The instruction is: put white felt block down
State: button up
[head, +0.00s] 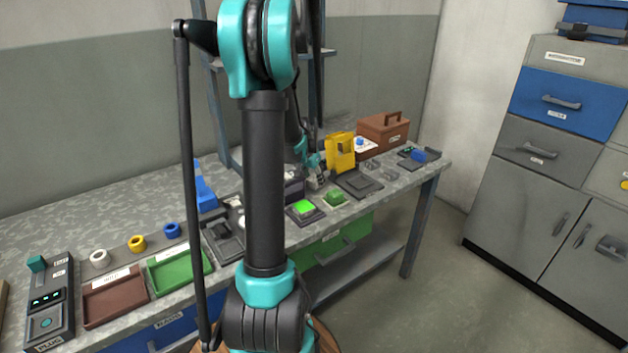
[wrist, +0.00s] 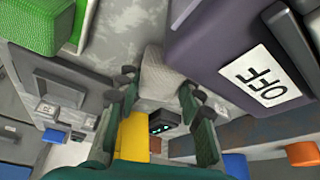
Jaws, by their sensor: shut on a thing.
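My gripper (wrist: 160,88) is shut on the white felt block (wrist: 162,72), a pale grey-white textured piece between the fingertips in the wrist view. In the head view my gripper (head: 316,176) is low over the middle of the workbench, partly behind my own arm. The block is too small there to make out clearly. I cannot tell whether the block touches the bench top.
A dark purple box (wrist: 225,50) labelled OFF is close beside the gripper. A green block (wrist: 45,22) lies on the other side. A yellow stand (head: 340,153) and brown toolbox (head: 383,132) are farther right on the bench. Speckled bench top (head: 95,205) is clear at back left.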

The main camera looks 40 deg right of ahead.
jog(key=o, duration=1.1)
jog(key=shift+f, duration=0.1)
jog(key=v, duration=1.2)
